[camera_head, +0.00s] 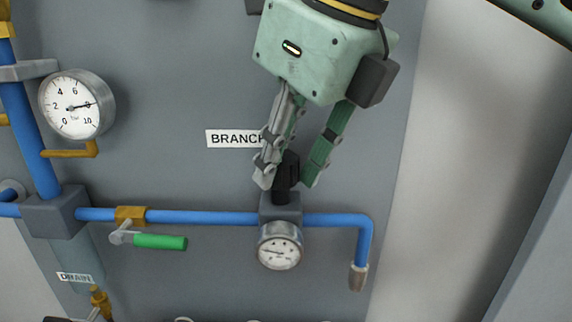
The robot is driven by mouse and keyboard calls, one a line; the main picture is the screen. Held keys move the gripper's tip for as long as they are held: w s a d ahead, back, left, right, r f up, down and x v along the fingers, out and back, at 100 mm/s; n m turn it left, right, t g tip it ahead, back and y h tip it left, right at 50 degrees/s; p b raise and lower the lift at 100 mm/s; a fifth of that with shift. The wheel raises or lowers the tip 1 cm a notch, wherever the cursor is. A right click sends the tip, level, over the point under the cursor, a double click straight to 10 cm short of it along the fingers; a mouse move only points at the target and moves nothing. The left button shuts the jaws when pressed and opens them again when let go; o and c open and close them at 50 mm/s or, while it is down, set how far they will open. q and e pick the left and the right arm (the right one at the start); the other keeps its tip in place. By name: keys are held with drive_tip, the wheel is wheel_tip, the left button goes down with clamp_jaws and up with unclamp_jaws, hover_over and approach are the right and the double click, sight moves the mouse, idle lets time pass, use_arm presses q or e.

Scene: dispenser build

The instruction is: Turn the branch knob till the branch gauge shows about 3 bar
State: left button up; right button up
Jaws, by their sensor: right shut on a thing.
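The black branch knob (291,166) stands on top of a grey valve block on the blue pipe, just right of the BRANCH label (233,139). My right gripper (287,180) comes down from above and is shut on the knob, one finger on each side. The fingers hide part of the knob and the label's right end. The small round branch gauge (279,252) sits right below the block. Its dark needle seems to point to the left side of the dial, but its numbers are too small to read surely. My left gripper is not in view.
A larger bar gauge (77,105) at the left has its needle pointing right, near 8. A green-handled valve (160,242) hangs under the blue pipe (205,217). The pipe bends down at the right to a metal end (358,277). A DRAIN label (75,277) is lower left.

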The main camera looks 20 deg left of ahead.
drive_tip(key=shift+s+a+m, duration=0.1)
drive_tip(key=shift+m, duration=0.4)
drive_tip(key=o, duration=0.8)
drive_tip(key=shift+c, duration=0.2)
drive_tip(key=shift+o, duration=1.4)
drive_tip(key=shift+s+a, duration=0.1)
